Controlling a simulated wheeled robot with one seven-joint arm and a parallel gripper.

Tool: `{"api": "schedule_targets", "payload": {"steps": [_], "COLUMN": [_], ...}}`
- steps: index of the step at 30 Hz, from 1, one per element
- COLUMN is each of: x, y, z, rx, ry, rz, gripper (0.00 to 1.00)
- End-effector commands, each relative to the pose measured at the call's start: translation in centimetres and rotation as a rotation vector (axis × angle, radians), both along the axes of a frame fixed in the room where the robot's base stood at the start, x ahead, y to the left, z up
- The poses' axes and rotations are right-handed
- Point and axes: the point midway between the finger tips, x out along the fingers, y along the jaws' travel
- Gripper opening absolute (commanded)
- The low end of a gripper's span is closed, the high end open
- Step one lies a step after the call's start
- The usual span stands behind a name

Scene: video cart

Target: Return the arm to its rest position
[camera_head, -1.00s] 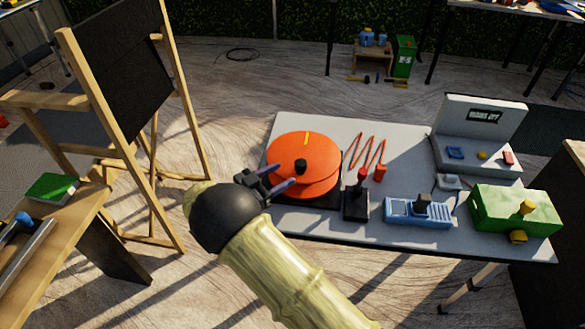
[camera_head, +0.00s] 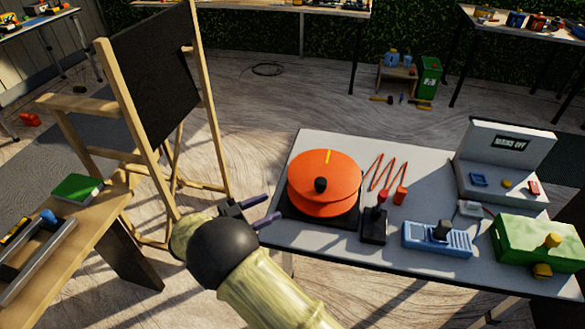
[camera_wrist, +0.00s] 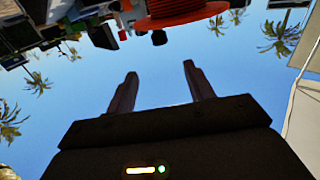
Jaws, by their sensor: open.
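My gripper (camera_head: 268,209) is at the end of my bamboo-textured arm, left of the white table (camera_head: 432,155). Its two fingers are apart and nothing is between them. In the wrist view my gripper (camera_wrist: 160,85) also shows open and empty, with blue sky behind the fingers. A round orange device (camera_head: 323,178) with a black knob stands on the table's left end, to the right of the fingers and apart from them. Part of the orange device (camera_wrist: 180,20) shows at the top of the wrist view.
A wooden bench (camera_head: 112,205) with a green book (camera_head: 76,187) is at the lower left. The table also holds a blue device (camera_head: 437,238) and a green box (camera_head: 540,245). Floor is open behind the table.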

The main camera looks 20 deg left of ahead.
Motion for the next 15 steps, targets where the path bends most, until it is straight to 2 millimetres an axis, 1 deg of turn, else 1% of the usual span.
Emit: {"api": "schedule_targets", "payload": {"steps": [5, 8, 11, 12, 14, 15], "x": [0.3, 1.9, 5.4, 7.3, 10.3, 12.3], "y": [-0.1, -0.5, -1.4, -2.0, -3.1, -4.0], "z": [0.1, 0.7, 2.1, 2.7, 3.9, 4.7], "rx": [0.003, 0.021, 0.064, 0.086, 0.121, 0.146], "ry": [0.001, 0.002, 0.008, 0.016, 0.029, 0.041], "rz": [0.002, 0.023, 0.074, 0.105, 0.16, 0.199], "gripper": [0.53, 0.53, 0.53, 0.53, 0.53, 0.53]}}
